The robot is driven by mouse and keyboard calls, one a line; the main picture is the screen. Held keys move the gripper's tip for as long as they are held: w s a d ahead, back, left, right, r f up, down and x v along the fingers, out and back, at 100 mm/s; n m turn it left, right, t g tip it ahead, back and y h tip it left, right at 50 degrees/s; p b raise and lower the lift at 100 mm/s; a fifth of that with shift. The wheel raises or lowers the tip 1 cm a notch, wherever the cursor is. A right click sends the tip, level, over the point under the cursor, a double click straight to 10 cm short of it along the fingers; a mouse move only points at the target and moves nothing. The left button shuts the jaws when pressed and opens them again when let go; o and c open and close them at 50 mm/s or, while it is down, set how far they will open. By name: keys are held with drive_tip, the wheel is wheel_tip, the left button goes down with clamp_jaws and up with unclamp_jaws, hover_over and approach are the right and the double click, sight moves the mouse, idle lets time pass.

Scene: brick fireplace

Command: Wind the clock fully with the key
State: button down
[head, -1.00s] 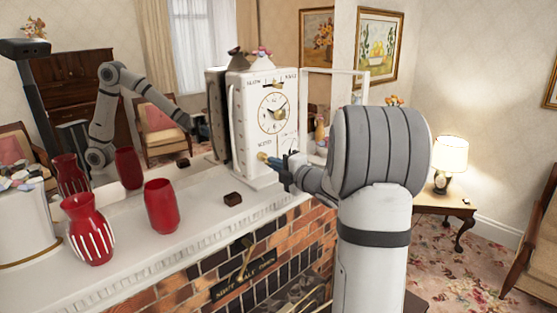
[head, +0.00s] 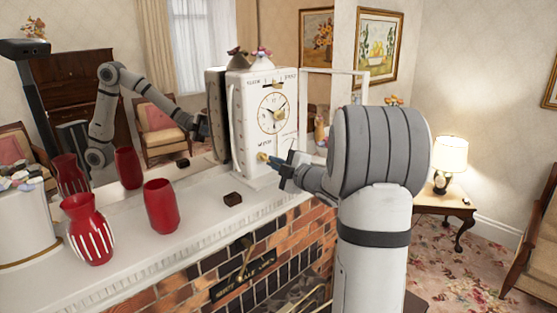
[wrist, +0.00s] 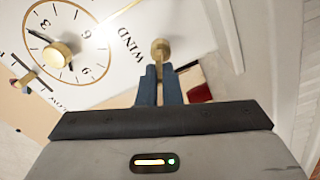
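The white clock (head: 283,140) stands on the mantel with its dial facing my arm; its dial and the word WIND show in the wrist view (wrist: 110,75). A brass key (head: 262,156) sticks out of the lower left of its face, and it shows in the wrist view (wrist: 160,47) with a round head and a narrow stem. My gripper (head: 276,164) is just in front of the key. In the wrist view, its blue fingertips (wrist: 159,70) are slightly apart, with the stem's end at the gap between them. No firm hold shows.
Red vases (head: 162,206) and a small dark block (head: 232,199) stand left of the clock on the mantel (head: 200,222). A mirror behind reflects my arm. A white drum-shaped object (head: 25,225) stands at the far left. Mantel space in front of the clock is clear.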

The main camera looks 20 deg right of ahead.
drive_tip(key=m, duration=0.4)
drive_tip(key=shift+w+r, duration=0.1)
drive_tip(key=shift+r, duration=0.1)
drive_tip(key=c, duration=1.6)
unclamp_jaws()
drive_tip(key=shift+w+f, duration=0.2)
drive_tip(key=shift+w, duration=0.1)
drive_tip(key=shift+c, duration=0.2)
drive_tip(key=shift+o, duration=0.5)
drive_tip(key=shift+d, duration=0.15)
drive_tip(key=shift+o, duration=1)
drive_tip(key=shift+s, duration=0.25)
drive_tip(key=shift+o, duration=1.4)
drive_tip(key=shift+w, duration=0.15)
